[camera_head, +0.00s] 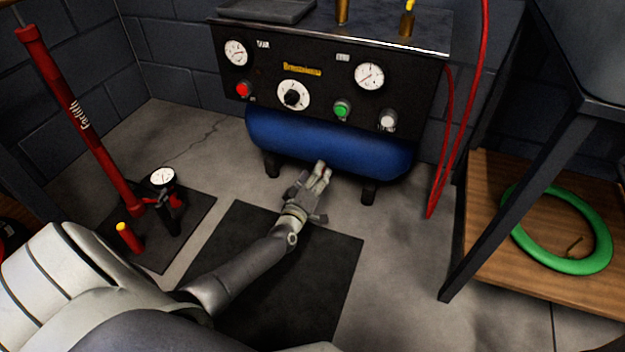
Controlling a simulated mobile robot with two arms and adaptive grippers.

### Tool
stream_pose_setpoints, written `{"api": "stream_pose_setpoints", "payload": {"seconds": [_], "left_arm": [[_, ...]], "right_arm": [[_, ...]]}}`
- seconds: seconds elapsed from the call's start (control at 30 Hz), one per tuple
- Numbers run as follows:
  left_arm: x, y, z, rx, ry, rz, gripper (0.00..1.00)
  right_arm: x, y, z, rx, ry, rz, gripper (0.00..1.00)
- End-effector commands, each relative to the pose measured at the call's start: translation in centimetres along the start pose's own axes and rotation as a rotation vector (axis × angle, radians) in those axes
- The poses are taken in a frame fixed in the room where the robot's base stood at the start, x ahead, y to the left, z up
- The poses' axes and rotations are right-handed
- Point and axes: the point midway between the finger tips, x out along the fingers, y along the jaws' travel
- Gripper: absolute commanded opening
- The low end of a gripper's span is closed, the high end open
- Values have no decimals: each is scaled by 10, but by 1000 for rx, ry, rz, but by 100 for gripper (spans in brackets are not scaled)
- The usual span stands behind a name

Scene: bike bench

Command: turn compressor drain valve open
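The compressor has a blue tank (270,135) on short black feet, under a black panel (265,85) with gauges and knobs. I cannot make out the drain valve; it may be hidden by the tank or my gripper. My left gripper (322,172) reaches in from the lower left, its fingertips at the lower front edge of the tank. The fingers look close together, but I cannot tell whether they are shut or hold anything. My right gripper is not in view.
A red floor pump (76,115) stands at left on a dark mat. A black mat (335,265) lies under my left arm. Red hoses (459,130) hang right of the compressor. A wooden shelf (490,200) with a green ring (562,262) is at the right.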

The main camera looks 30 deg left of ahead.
Motion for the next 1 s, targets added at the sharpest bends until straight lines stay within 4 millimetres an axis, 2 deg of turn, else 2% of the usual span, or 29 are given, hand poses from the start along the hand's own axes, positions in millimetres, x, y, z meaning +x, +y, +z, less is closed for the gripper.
{"api": "stream_pose_setpoints", "payload": {"seconds": [0.03, 0.5, 1.0], "left_arm": [[2, -4, -6, -42, 14, -3, 31], [2, -4, -6, -439, 15, 1, 31], [1, -4, -7, -612, 15, 2, 31]], "right_arm": [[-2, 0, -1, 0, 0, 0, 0], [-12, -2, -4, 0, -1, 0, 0], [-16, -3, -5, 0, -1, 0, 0]]}}
